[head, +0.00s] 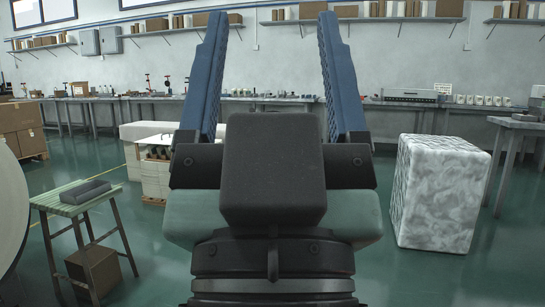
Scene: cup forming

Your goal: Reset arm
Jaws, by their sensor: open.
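My gripper (272,32) fills the middle of the head view, pointing up and away from me. Its two long blue fingers stand wide apart, with nothing between them but the far wall and shelf. The dark wrist block and the grey-green housing below the fingers hide the floor and part of the workbench behind them. The gripper is open and touches nothing that I can see.
A marbled white block (439,193) stands on the floor at right. A green slatted stool (76,197) with a grey tray (86,191) stands at left, a cardboard box (93,272) under it. Long workbenches line the back wall. Green floor shows between these things.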

